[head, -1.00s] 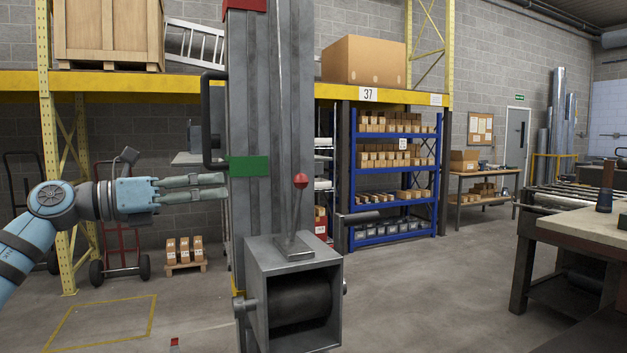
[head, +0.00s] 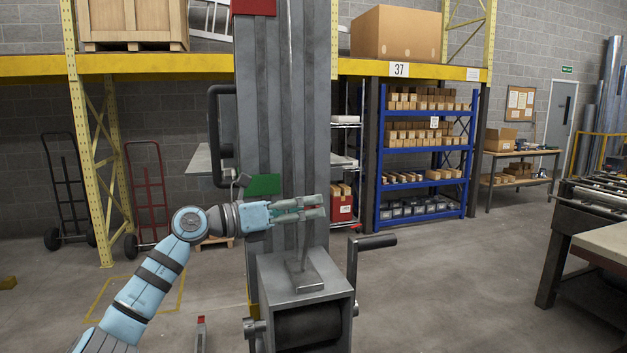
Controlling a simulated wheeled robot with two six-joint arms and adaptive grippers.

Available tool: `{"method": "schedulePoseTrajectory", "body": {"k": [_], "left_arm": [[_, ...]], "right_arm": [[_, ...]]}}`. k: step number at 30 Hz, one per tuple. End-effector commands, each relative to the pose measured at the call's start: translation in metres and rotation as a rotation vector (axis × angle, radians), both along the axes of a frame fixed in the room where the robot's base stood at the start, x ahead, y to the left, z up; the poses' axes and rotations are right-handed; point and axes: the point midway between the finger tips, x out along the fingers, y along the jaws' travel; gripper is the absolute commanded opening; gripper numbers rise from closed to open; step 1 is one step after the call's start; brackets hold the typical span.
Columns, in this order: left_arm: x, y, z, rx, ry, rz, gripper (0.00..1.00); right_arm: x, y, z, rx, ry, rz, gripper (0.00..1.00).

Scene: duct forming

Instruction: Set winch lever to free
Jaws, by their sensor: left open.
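The winch (head: 306,328) is a grey metal box with a dark drum, at the foot of a grey mast (head: 283,120). Its lever (head: 304,252) rises from a slotted plate (head: 304,284) on top of the box, close to upright. The lever's red knob is mostly hidden by my left gripper (head: 312,207). That gripper is open and points right, with its fingers at the lever's top end; I cannot tell whether they touch it. My right gripper is not in view.
A black crank handle (head: 374,243) sticks out at the winch's right side. A black bar handle (head: 214,135) and a green plate (head: 263,185) are on the mast. A workbench (head: 600,245) stands at the right. The floor between is clear.

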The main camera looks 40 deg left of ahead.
Motion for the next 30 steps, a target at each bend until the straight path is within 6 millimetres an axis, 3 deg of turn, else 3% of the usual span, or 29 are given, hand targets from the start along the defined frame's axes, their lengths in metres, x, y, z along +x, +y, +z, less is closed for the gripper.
{"method": "schedulePoseTrajectory", "body": {"k": [4, 13, 22, 30], "left_arm": [[0.016, -0.007, 0.0, -0.002, 0.001, 0.0, 0.48], [0.019, -0.009, -0.004, 0.001, 0.002, 0.001, 0.48], [0.019, -0.009, -0.004, 0.001, 0.002, 0.001, 0.0], [0.02, -0.01, -0.003, -0.001, -0.001, -0.001, 0.0]], "right_arm": [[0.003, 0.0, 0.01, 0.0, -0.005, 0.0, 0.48], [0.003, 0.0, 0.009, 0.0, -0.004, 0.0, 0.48], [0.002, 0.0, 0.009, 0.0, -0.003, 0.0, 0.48], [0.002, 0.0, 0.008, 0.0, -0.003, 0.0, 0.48]]}}
